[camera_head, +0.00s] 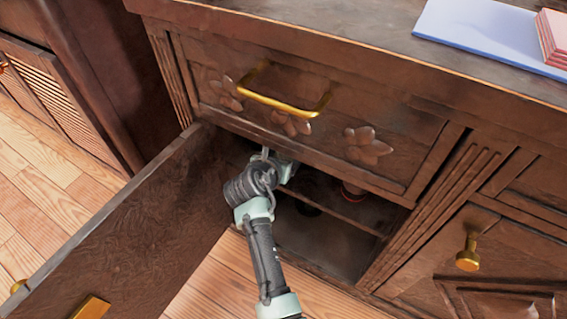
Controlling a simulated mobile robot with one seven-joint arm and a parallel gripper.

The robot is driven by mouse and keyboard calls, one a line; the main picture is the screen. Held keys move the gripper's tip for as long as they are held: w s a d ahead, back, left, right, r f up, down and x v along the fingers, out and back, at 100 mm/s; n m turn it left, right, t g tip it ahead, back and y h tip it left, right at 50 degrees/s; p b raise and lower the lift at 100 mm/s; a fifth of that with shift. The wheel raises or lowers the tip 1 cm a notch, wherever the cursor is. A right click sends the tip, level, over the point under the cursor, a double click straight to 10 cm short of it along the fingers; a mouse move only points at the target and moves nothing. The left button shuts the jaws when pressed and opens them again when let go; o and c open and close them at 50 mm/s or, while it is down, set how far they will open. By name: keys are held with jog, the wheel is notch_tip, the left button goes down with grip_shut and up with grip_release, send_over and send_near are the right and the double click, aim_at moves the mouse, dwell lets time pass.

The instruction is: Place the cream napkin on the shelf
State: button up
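The shelf (345,212) is a thin board inside the open lower cabinet, under the drawer. My arm reaches into the cabinet opening, and my gripper (288,172) is at the upper left of the opening, near shelf height. Its fingers are hidden by the arm and the dark interior, so I cannot see whether they hold anything. I see no cream napkin in this view.
The open cabinet door (140,230) stands to the left of my arm. A closed drawer with a brass handle (283,105) overhangs the opening. A small reddish object (353,188) is inside the cabinet. A pale blue board (480,28) and a red-and-white stack (554,38) are on top.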

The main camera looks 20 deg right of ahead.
dwell(0.3)
jog(key=shift+f, duration=0.1)
jog(key=o, duration=1.4)
jog(key=p, duration=0.1)
jog(key=r+p, duration=0.1)
jog(key=shift+s+a+r+p, duration=0.15)
jog(key=shift+s+a+p, duration=0.15)
jog(key=shift+s+a, duration=0.1)
jog(key=shift+s+a+f+p, duration=0.15)
jog(key=shift+s+a+p, duration=1.5)
jog(key=shift+s+a, duration=0.5)
jog(key=shift+s+a+f+p, duration=0.1)
jog(key=shift+s+a+p, duration=1.6)
jog(key=shift+s, duration=0.65)
jog(key=shift+a, duration=0.1)
